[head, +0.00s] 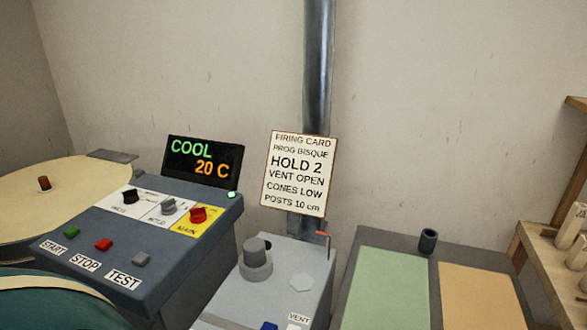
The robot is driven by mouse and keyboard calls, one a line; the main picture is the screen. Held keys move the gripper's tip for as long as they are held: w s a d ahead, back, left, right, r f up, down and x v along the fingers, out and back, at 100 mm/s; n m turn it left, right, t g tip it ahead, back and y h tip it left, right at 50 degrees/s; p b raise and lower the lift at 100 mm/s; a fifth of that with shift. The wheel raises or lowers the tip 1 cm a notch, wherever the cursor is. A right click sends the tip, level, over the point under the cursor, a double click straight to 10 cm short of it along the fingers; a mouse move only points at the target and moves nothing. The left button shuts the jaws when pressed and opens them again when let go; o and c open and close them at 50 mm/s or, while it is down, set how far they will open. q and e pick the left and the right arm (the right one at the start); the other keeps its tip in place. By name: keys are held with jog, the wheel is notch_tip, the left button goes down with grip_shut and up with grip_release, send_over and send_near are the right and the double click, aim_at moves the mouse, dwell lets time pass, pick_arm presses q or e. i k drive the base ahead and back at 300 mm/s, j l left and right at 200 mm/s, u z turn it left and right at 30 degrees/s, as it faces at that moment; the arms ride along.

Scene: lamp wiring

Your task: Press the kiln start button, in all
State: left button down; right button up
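The green start button (73,231) stands on the sloped grey-blue control panel (130,225), above a label reading START. To its right are a red stop button (103,244) and a grey test button (141,259), each with its own label. A display (203,161) behind the panel reads COOL and 20 C. A small green light (232,195) glows at the panel's right corner. Neither of my grippers is in view, and nothing touches the start button.
Black, grey and red knobs (198,214) sit higher on the panel. A firing card (297,174) hangs before a metal pipe (318,75). A teal rounded body with a pale rim (45,300) fills the lower left. A grey box (285,275) and green-and-tan table (385,290) stand right.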

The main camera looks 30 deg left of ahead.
aim_at(72, 231)
jog(key=k, duration=0.5)
jog(key=k+u, duration=0.15)
jog(key=u, duration=1.2)
jog(key=l+u, duration=0.3)
jog(key=i+l+u, duration=0.1)
jog(key=l+u, duration=0.25)
jog(key=i+l, duration=0.2)
jog(key=i, duration=0.1)
